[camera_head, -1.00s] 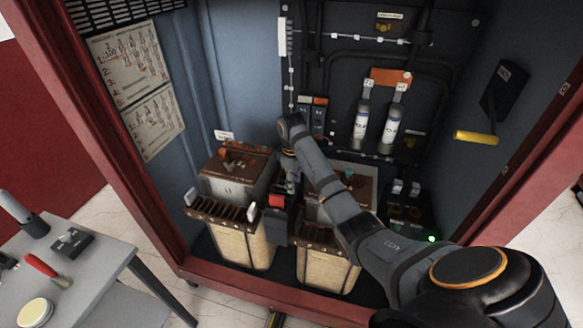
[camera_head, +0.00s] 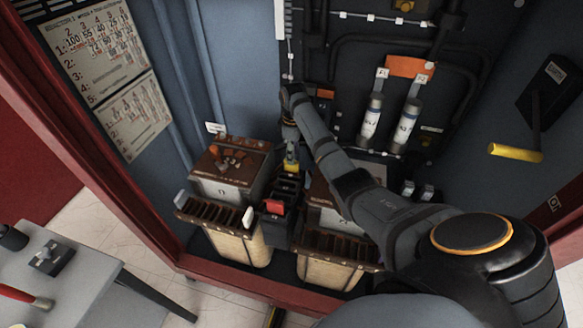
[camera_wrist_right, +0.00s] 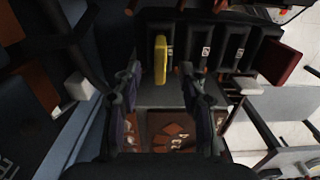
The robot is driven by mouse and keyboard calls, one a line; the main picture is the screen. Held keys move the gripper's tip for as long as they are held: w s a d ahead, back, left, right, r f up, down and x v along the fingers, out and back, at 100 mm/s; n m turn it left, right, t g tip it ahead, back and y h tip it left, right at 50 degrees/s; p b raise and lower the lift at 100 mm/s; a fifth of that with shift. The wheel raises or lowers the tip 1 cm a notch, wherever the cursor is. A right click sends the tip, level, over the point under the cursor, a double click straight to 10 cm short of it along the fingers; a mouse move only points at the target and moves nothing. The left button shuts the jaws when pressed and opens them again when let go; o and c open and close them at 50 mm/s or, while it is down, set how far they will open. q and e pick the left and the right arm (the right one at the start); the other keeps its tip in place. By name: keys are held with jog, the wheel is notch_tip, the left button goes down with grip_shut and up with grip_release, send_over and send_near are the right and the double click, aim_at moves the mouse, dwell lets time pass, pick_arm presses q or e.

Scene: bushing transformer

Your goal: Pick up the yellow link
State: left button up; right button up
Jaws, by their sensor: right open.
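The yellow link (camera_wrist_right: 160,60) is a thin upright tab in a black slotted block (camera_wrist_right: 207,45). In the wrist view it shows in line with the gap between the fingers of my right gripper (camera_wrist_right: 160,84), near the tips. The fingers stand apart on either side with nothing held. In the head view the yellow link (camera_head: 291,166) shows just below my right gripper (camera_head: 290,152), which points down and whose fingers are small there. Whether the fingers touch the link is not clear. My left gripper is in neither current view.
A red link (camera_head: 274,206) sits at the block's near end. Brown-topped transformers (camera_head: 232,165) flank the block closely. Grey cylinders (camera_head: 372,118), a yellow-handled lever (camera_head: 515,153) and cabinet walls surround my arm. A grey table (camera_head: 75,285) stands outside at left.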

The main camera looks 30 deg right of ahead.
aim_at(291, 168)
jog(key=shift+a+f, duration=0.1)
jog(key=shift+f, duration=0.25)
jog(key=f, duration=0.4)
jog(key=shift+w+a+p, duration=0.1)
jog(key=shift+w+p, duration=0.1)
jog(key=shift+p, duration=0.15)
jog(key=shift+f, duration=0.25)
pick_arm(q)
jog(key=shift+w+d+r, duration=0.2)
jog(key=shift+w, duration=0.35)
jog(key=shift+w+d+r, duration=0.15)
jog(key=shift+w, duration=0.35)
pick_arm(e)
grip_shut()
